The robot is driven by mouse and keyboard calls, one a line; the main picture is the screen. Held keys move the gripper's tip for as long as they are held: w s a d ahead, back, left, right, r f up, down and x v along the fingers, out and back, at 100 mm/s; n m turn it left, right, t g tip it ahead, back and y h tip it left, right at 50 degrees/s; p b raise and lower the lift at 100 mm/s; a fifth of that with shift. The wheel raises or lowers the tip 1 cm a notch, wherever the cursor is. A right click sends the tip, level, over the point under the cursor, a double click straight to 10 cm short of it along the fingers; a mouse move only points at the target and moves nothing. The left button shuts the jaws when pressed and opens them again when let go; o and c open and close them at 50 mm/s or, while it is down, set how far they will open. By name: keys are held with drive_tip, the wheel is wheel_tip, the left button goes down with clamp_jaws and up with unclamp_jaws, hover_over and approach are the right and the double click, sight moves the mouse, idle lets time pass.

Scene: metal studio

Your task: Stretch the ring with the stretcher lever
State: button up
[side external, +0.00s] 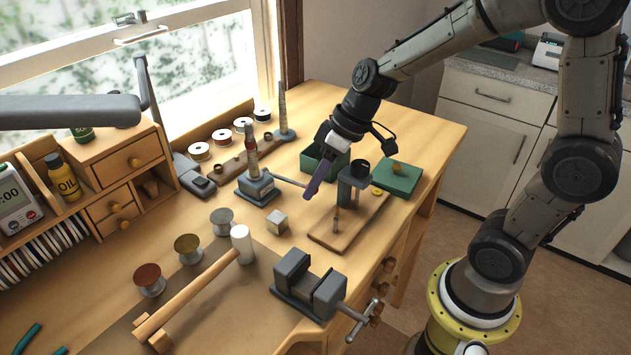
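My gripper (310,193) points down and left, with purple fingers close to the lever's outer end. I cannot tell whether they touch it. The fingers overlap from this side, so their opening is hidden. A ring on the post is too small to make out.
A small metal cube (277,222), a vise (311,287) and a mallet (241,245) lie in front. A wooden board (330,238) with a grey press (351,186) stands close right of my gripper. A green box (312,160) is behind. A tall tapered mandrel (283,112) stands at the back.

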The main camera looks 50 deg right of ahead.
clamp_jaws()
idle(1.0)
